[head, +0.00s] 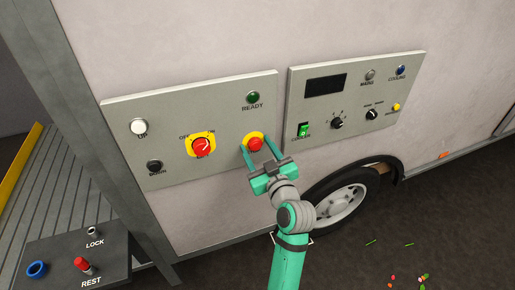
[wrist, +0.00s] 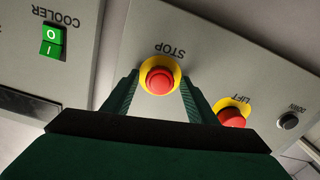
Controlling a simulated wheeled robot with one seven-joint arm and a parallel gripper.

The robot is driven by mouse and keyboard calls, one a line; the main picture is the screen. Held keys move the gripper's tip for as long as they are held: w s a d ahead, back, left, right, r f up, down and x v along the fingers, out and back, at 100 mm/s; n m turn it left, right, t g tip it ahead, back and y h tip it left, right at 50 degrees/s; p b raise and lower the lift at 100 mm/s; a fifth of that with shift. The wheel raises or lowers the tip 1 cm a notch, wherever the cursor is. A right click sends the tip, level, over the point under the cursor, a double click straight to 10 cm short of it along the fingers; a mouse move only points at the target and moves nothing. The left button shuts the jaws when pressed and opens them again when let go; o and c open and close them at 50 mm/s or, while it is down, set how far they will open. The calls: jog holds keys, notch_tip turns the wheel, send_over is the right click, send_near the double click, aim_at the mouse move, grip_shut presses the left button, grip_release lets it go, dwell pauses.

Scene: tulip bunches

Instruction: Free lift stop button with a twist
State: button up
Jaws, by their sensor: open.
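The red stop button (head: 255,144) sits on a yellow disc on the left grey panel (head: 225,103), below the green READY lamp. In the wrist view the red button (wrist: 159,81) shows its round face under the upside-down word STOP. My gripper (head: 256,148) is open, with one green finger on either side of the button. The wrist view shows a gap between the button and each finger. I cannot tell how far the fingertips are from the panel. Nothing is held.
Left of the stop button is the red LIFT knob (head: 201,146) on its yellow plate. A white UP button (head: 138,127) and black DOWN button (head: 155,166) are further left. The right panel (head: 370,75) holds the green COOLER switch (head: 303,130).

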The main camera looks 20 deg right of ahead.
jog(key=shift+c, duration=0.4)
jog(key=c, duration=1)
jog(key=m, duration=0.4)
jog(key=shift+m, duration=2)
